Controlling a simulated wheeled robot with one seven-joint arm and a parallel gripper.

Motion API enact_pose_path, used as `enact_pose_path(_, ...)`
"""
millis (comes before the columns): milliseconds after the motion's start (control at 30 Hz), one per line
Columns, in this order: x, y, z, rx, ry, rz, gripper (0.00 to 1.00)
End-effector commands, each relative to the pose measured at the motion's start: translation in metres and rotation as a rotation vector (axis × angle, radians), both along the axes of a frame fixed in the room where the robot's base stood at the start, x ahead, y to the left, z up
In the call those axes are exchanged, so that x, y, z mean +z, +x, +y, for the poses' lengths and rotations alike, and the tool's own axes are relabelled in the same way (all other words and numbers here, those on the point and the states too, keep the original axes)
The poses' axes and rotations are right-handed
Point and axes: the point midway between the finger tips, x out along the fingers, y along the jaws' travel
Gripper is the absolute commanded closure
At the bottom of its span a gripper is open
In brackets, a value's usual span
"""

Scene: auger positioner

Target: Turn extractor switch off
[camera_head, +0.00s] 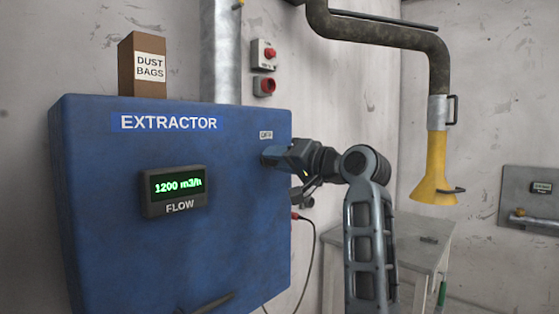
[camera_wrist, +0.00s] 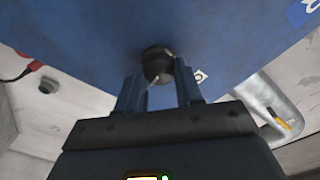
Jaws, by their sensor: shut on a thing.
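The blue extractor box (camera_head: 110,240) has a lit flow display (camera_head: 178,187) that reads 1200 m3/h. My gripper (camera_head: 268,158) is at the box's front face, near its right edge, just below a small white label (camera_head: 266,135). In the wrist view, a round black switch knob (camera_wrist: 158,65) sits on the blue face with a light pointer line on it. The fingers of my gripper (camera_wrist: 160,85) are on both sides of the knob and shut on it.
A dust bags box (camera_head: 143,65) stands on top of the extractor. Red-button wall boxes (camera_head: 264,55) are behind it. A yellow hood (camera_head: 436,170) hangs from a bent duct at the right, above a grey table (camera_head: 415,257). A cable hangs below the box.

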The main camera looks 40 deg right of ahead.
Motion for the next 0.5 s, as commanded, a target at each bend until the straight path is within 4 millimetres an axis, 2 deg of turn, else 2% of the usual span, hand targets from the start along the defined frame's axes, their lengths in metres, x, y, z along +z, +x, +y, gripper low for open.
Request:
enact_pose_path(267,-0.0016,-0.0002,-0.0007,-0.001,-0.07,-0.001,0.95)
enact_pose_path(500,-0.0028,-0.0003,-0.0005,-0.001,-0.242,-0.007,0.95)
